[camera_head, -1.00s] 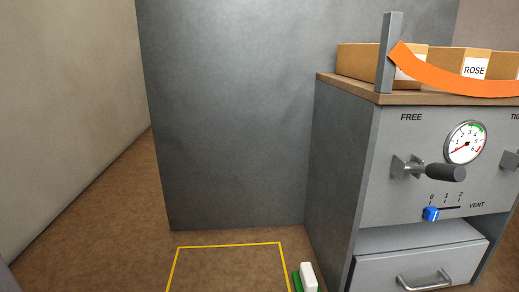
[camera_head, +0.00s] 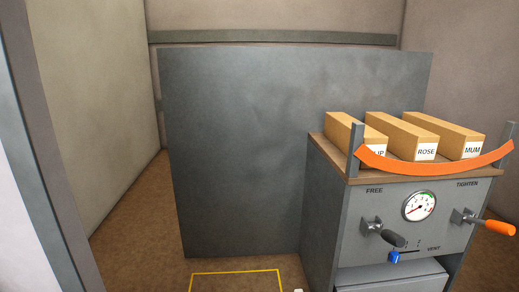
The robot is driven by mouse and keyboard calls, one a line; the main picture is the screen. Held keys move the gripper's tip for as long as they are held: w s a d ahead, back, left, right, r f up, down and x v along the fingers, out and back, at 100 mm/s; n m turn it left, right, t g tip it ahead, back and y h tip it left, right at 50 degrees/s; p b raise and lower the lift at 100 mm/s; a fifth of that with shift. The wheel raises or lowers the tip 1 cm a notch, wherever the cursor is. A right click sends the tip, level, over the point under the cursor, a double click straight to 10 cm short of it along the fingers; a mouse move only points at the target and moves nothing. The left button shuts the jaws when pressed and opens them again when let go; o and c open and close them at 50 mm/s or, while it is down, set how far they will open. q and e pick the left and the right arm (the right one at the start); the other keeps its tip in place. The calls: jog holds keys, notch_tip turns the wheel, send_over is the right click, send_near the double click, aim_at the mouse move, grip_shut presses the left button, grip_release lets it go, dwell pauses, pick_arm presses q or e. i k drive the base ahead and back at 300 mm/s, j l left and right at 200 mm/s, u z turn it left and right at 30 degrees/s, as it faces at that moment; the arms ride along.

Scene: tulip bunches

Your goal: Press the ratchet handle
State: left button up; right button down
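The grey cabinet (camera_head: 323,213) stands at the right of the head view. On its front panel are two lever handles. One has a dark grip (camera_head: 393,239) and sits at the left below the word FREE. The other has an orange grip (camera_head: 498,228) and sits at the right below the word TIGHTEN. A round gauge (camera_head: 419,206) is between them, its needle towards the lower left. I cannot tell from the labels shown which handle is the ratchet's. Neither of my grippers is in view.
Boxes labelled ROSE (camera_head: 412,137) and MUM (camera_head: 462,137) stand on the cabinet top, behind an orange strap (camera_head: 430,168). A blue slider (camera_head: 394,257) marked VENT is below the gauge. A dark panel (camera_head: 240,150) stands behind.

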aim_at(501, 227)
jog(key=z, duration=1.6)
